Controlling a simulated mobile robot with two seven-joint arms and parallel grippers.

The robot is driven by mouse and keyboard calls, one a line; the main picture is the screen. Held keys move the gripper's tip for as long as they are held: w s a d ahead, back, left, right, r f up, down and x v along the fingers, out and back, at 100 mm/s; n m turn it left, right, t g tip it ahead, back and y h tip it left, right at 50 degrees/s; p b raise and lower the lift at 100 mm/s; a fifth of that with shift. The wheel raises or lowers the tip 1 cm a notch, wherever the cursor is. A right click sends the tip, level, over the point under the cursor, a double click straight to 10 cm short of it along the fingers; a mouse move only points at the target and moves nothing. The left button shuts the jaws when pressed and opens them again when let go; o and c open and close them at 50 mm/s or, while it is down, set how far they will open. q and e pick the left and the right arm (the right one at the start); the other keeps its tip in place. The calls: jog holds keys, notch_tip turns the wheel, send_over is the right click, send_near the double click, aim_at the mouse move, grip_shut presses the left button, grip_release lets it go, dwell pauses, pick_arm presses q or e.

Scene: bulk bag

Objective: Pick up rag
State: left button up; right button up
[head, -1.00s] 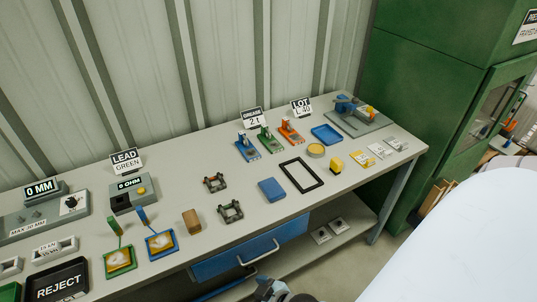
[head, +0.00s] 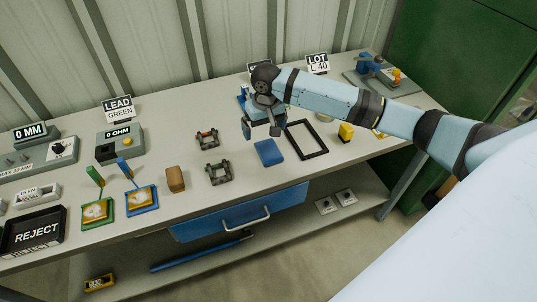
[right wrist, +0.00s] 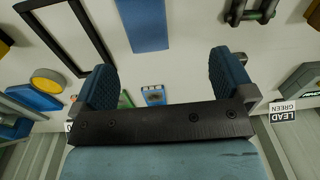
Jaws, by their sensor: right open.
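The rag seems to be the flat blue rectangle (head: 268,152) lying on the grey bench, just left of the black frame. It also shows in the right wrist view (right wrist: 145,25) at the top, ahead of the fingers and partly cut off by the picture's edge. My right gripper (head: 262,130) is open and empty, with its fingers hanging over the bench on the wall side of the rag. In the right wrist view its two blue fingers (right wrist: 163,76) stand wide apart with nothing between them. My left gripper is not in view.
The black rectangular frame (head: 307,139) lies right of the rag, with a yellow block (head: 346,132) beyond it. Dark clamp-like fixtures (head: 219,172) and a brown block (head: 175,179) stand to the left. My right arm hides part of the back right. A blue drawer (head: 240,212) hangs below.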

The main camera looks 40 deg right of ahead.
jog(key=d+r, duration=0.2)
send_over(268, 149)
jog(key=shift+m, duration=0.4)
jog(key=f, duration=0.8)
jog(key=shift+s+f, duration=0.25)
jog(key=shift+f, duration=0.1)
jog(key=f, duration=0.5)
jog(key=shift+w+f+p, duration=0.1)
jog(key=shift+w+p, duration=0.2)
jog(key=shift+w, duration=0.05)
jog(key=c, duration=1)
